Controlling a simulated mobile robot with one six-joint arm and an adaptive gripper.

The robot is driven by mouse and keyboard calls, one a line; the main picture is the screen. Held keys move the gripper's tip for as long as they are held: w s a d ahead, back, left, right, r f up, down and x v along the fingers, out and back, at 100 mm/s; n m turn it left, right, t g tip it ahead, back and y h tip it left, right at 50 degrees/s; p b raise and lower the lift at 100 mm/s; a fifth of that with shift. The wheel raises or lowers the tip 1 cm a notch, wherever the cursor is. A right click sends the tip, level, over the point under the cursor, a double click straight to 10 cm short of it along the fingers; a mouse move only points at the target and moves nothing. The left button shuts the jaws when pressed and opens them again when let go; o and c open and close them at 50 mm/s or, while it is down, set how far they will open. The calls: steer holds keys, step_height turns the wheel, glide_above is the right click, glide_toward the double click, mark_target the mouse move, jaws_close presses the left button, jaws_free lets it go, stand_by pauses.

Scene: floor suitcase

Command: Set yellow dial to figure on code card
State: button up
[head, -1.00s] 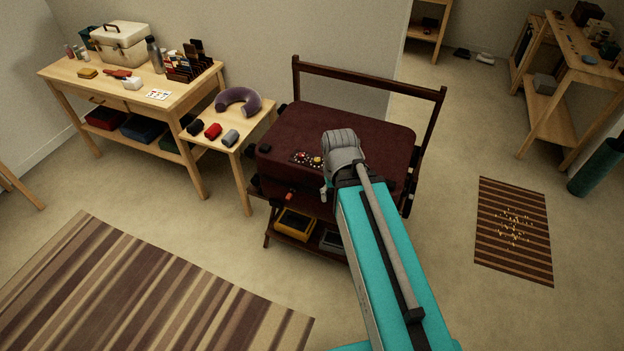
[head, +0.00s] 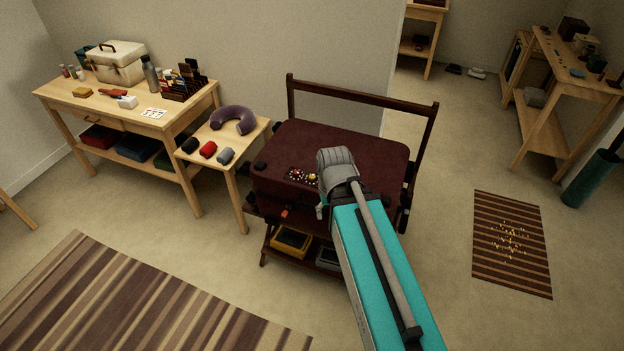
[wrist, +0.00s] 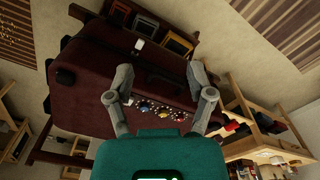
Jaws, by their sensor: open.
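The maroon suitcase (head: 340,150) lies flat on a dark wooden rack. Its lock panel with small coloured dials (head: 299,175) is near the front left of the lid.
A side table (head: 236,140) with a purple neck pillow (head: 233,121) and small rolled items stands left of the suitcase. The rack's rail (head: 365,92) rises behind it. Yellow and grey boxes sit on the rack's lower shelf. Open floor lies in front.

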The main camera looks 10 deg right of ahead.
stand_by(0.4)
steer(key=n+t+y+b, duration=0.1)
steer(key=n+t, duration=0.1)
steer(key=t, duration=0.2)
glide_toward(312, 176)
steer(key=s+v, duration=0.1)
steer(key=v, duration=0.4)
steer(key=shift+w, duration=0.15)
steer(key=shift+f, duration=0.25)
steer(key=b+x, duration=0.8)
steer(key=x, duration=0.1)
steer(key=b+x, duration=0.4)
steer(key=shift+w+f+b, duration=0.15)
steer(key=shift+w+b, duration=0.2)
steer(key=shift+b, duration=0.05)
jaws_close()
